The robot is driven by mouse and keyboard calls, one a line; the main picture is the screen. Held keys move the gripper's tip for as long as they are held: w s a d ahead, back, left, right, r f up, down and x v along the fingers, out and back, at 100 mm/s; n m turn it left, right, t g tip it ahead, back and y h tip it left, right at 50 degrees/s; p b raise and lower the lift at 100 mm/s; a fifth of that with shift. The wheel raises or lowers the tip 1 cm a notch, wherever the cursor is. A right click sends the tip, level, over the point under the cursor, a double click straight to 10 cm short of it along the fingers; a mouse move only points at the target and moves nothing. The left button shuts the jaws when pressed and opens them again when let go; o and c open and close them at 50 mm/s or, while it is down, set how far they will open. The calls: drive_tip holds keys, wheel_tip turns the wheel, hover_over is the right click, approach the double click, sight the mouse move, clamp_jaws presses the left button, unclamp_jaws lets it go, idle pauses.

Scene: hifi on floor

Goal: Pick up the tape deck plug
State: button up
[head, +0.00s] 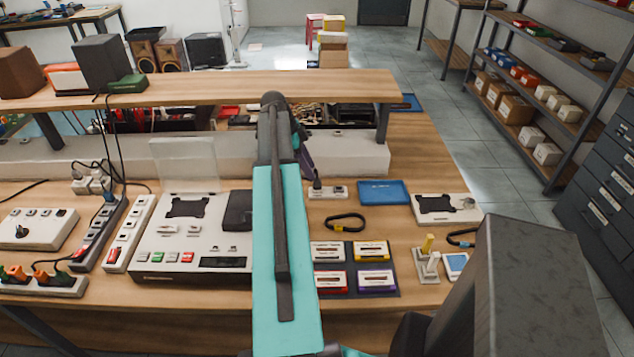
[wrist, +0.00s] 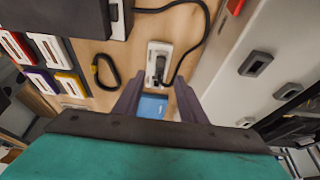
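The tape deck (head: 195,245) is a wide pale unit with an open clear lid, left of my arm. A small dark plug (wrist: 160,68) sits on a white socket block (wrist: 158,49) in the wrist view, with a black cable curving away from it. In the head view the socket block (head: 333,193) lies just right of my arm, with the dark plug (head: 317,183) at its left part. My gripper (wrist: 160,98) is open and empty; its two dark fingers point toward the block, one on each side, apart from the plug. My arm hides part of the bench.
A blue tray (head: 384,192), a black carabiner (head: 345,222) and a dark mat with cassettes (head: 389,247) lie right of my arm. A raised wooden shelf (head: 200,91) stands behind. Power strips (head: 102,234) and cables crowd the left.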

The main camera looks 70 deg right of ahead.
sight(316, 180)
drive_tip(key=shift+p+x, duration=1.3)
drive_tip(key=shift+x, duration=1.3)
drive_tip(key=shift+w, duration=0.1)
drive_tip(key=shift+c, duration=0.3)
clamp_jaws()
